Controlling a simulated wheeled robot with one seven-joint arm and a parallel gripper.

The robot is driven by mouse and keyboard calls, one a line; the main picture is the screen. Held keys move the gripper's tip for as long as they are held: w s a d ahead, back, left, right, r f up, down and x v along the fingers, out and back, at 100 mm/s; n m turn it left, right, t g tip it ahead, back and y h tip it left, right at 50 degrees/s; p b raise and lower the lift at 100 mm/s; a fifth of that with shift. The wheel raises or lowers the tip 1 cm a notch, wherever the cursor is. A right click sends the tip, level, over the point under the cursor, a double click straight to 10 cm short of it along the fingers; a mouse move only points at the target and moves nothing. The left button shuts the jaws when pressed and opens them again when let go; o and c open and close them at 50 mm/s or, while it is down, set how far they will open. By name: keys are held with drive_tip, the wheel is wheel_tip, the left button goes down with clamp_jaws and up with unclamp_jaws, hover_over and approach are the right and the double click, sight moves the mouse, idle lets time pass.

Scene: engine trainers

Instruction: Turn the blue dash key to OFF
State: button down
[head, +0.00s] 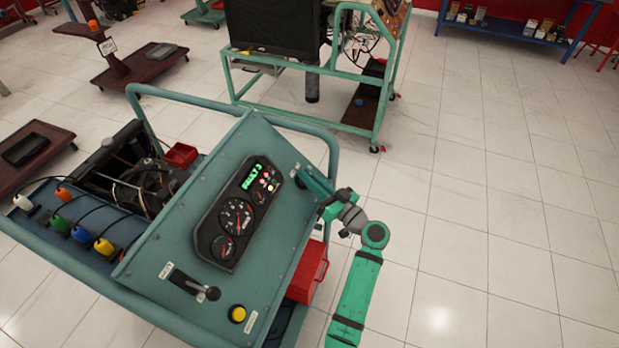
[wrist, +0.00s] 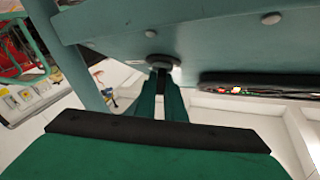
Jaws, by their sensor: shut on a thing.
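The dash key sits at the upper right of the sloped teal dash panel (head: 190,215), mostly hidden by my fingers in the head view. In the wrist view its dark round lock collar (wrist: 162,62) shows on the panel face, with a thin dark part of the key (wrist: 161,79) between my fingers. My gripper (head: 304,179) reaches in from the right and is shut on the key; its green fingers also show in the wrist view (wrist: 160,100). The key's blue colour and the OFF marking cannot be made out.
A gauge cluster (head: 238,214) with a lit green display lies left of the key. A black lever (head: 194,285) and a yellow button (head: 238,313) are lower on the panel. A teal tube frame (head: 240,103) passes behind. Open tiled floor lies to the right.

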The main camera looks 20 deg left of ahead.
drive_tip(key=n+g+y, duration=0.1)
drive_tip(key=n+g, duration=0.1)
drive_tip(key=n, duration=0.1)
drive_tip(key=n+g+y, duration=0.1)
drive_tip(key=n+g, duration=0.1)
drive_tip(key=g, duration=0.1)
drive_tip(key=shift+w+d+r+n+y, duration=0.1)
drive_tip(key=shift+w+n+y, duration=0.05)
drive_tip(key=shift+n+y, duration=0.2)
drive_tip(key=shift+n+g, duration=1.45)
drive_tip(key=shift+g, duration=0.05)
drive_tip(key=shift+n, duration=0.3)
drive_tip(key=shift+a+g, duration=0.2)
drive_tip(key=shift+g, duration=0.1)
drive_tip(key=c, duration=1.8)
unclamp_jaws()
drive_tip(key=shift+c, duration=0.2)
drive_tip(key=shift+d, duration=0.15)
drive_tip(key=d+f, duration=0.2)
drive_tip(key=d, duration=0.8)
drive_tip(key=shift+s+d, duration=0.25)
drive_tip(key=shift+d, duration=0.05)
